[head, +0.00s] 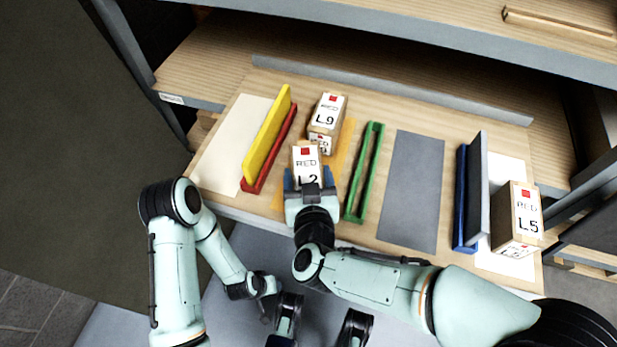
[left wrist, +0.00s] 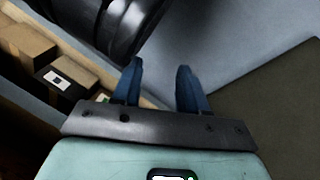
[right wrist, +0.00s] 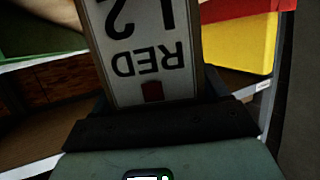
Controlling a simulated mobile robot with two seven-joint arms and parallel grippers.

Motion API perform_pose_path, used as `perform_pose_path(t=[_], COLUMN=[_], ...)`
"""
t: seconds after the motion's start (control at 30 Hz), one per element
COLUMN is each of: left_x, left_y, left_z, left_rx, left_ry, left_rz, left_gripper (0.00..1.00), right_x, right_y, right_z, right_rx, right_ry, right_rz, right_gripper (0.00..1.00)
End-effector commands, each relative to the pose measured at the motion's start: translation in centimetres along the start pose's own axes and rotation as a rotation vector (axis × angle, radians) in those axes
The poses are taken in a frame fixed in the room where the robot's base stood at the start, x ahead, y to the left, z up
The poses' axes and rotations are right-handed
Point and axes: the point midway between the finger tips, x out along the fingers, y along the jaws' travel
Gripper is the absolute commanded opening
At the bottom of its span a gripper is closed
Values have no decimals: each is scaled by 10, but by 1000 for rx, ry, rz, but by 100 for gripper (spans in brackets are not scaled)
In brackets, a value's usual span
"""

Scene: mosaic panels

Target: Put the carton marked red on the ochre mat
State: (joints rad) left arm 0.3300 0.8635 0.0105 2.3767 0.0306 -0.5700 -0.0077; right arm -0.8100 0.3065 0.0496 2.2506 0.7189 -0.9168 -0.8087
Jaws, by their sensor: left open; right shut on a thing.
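Carton L2 (head: 307,158), white-faced with a red square and the word RED, is between the blue fingers of my right gripper (head: 308,179), which is shut on it. It also fills the right wrist view (right wrist: 148,55). It is over the front part of the ochre mat (head: 347,135); I cannot tell whether it touches the mat. Carton L9 (head: 326,112), also marked RED, stands behind it on the mat's far part. Carton L5 (head: 527,210), marked RED, stands on the pale mat at the right. My left gripper (left wrist: 160,70) is open and empty, away from the cartons.
Yellow (head: 267,135) and red (head: 271,160) dividers stand left of the ochre mat, a green frame (head: 364,172) right of it. A bare grey mat (head: 412,190) and blue (head: 462,200) and grey dividers lie further right. The cream mat (head: 233,145) at left is clear.

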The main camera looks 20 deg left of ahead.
Motion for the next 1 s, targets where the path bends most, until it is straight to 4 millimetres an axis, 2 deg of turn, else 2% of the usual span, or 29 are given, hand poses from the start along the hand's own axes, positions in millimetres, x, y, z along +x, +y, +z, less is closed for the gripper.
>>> perform_pose_path(t=[0.13,0.33,0.37,0.43,0.77,0.87,1.0], left_x=[-1,0,1,0,-3,-8,-20], left_y=[0,-1,-1,-1,2,7,18], left_z=[0,2,3,2,-1,-7,-16], left_rx=[0,-2,-2,-2,1,6,16], left_ry=[0,-7,-9,-8,2,22,54], left_rz=[0,-2,-3,-2,2,11,30], left_gripper=[43,43,43,43,43,43,43], right_x=[-1,0,0,0,-3,-17,-48], right_y=[0,0,0,0,0,-1,-1], right_z=[-5,-2,1,1,-4,-4,-5], right_rx=[1,1,0,0,1,0,-1], right_ry=[10,8,1,1,3,2,3], right_rz=[0,0,0,0,-1,-3,-3], right_gripper=[8,8,78,100,100,100,100])
